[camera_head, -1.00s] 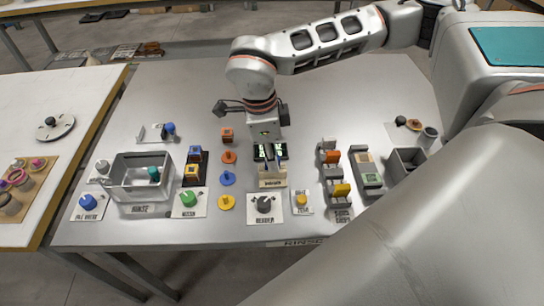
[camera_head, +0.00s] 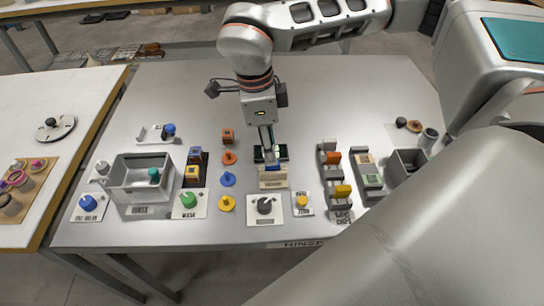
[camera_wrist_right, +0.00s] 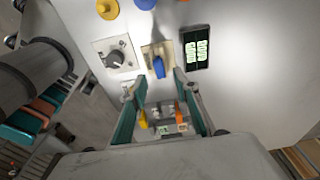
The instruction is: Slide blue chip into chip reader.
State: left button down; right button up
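The blue chip (camera_head: 272,168) stands at the beige chip reader (camera_head: 272,182), behind its labelled front. In the right wrist view the blue chip (camera_wrist_right: 158,68) sticks up from the beige reader (camera_wrist_right: 150,52). How deep it sits I cannot tell. My right gripper (camera_head: 267,146) is above and just behind the reader in the head view. In the right wrist view its teal fingers (camera_wrist_right: 161,90) are wide apart with nothing held between them, and the chip shows beyond the fingertips. My left gripper is not in view.
A dark display (camera_wrist_right: 196,47) with green digits adjoins the reader. A dark dial (camera_head: 264,205) is in front, with blue (camera_head: 227,179) and yellow (camera_head: 227,203) round pieces to the left. A rack with orange and yellow blocks (camera_head: 342,190) stands right. The table's rear is clear.

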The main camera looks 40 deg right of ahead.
notch_tip(320, 180, up, 6)
jog(key=shift+w+a+r, duration=0.2)
jog(key=shift+a+r, duration=0.05)
jog(key=shift+a, duration=0.15)
dwell(0.4)
